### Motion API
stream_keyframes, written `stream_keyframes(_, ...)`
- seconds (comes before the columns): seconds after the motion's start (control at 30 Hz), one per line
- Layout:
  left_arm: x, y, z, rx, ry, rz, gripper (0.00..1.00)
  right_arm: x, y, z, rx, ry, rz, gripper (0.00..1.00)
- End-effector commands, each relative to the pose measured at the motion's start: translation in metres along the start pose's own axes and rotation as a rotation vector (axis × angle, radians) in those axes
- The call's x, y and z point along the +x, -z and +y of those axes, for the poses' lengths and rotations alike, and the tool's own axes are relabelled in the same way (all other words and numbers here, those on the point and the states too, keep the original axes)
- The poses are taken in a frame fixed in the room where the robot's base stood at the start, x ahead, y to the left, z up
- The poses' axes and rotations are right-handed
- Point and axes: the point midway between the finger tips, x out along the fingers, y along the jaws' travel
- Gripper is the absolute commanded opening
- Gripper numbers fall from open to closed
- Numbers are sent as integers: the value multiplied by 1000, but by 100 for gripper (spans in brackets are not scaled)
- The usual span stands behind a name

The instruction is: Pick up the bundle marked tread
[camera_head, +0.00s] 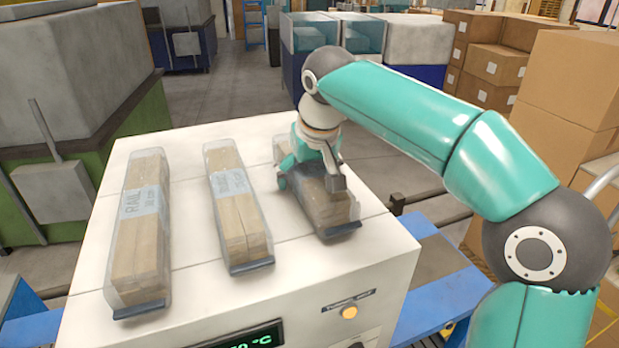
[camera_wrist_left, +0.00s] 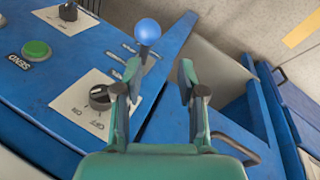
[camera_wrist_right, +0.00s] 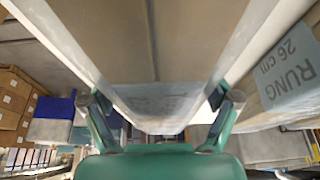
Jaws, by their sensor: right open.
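Three clear-wrapped wood bundles lie side by side on a white-topped unit (camera_head: 187,140). The left bundle (camera_head: 138,255) is labelled RAIL. The middle bundle (camera_head: 243,235) has a label too small to read in the head view; the neighbouring bundle in the right wrist view (camera_wrist_right: 288,70) reads RUNG 26 cm. The right bundle (camera_head: 318,212) lies under my right gripper (camera_head: 311,184), its marking unreadable. My right gripper is open, its fingers at either side of this bundle, which fills the gap in the right wrist view (camera_wrist_right: 125,40); contact is unclear. My left gripper (camera_wrist_left: 160,80) is open and empty.
The unit's front has a temperature display (camera_head: 248,341) and an amber button (camera_head: 349,312). My left gripper is over a blue panel with a green SEND button (camera_wrist_left: 36,49), a knob (camera_wrist_left: 100,96) and a blue ball (camera_wrist_left: 147,31). Cardboard boxes (camera_head: 570,80) stand at right.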

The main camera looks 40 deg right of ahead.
Motion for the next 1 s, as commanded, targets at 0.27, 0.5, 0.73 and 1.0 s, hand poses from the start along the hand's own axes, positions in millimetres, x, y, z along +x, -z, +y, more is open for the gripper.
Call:
stream_keyframes(0.27,0,0,0,0,0,0,40,0,0,0,-1,0,0,49)
stream_keyframes(0.5,0,0,0,0,0,0,40,0,0,0,0,0,0,9)
stream_keyframes(0.73,0,0,0,0,0,0,40,-1,0,0,0,0,2,6)
stream_keyframes(1.0,1,0,0,0,0,0,40,-8,4,0,1,0,4,5)
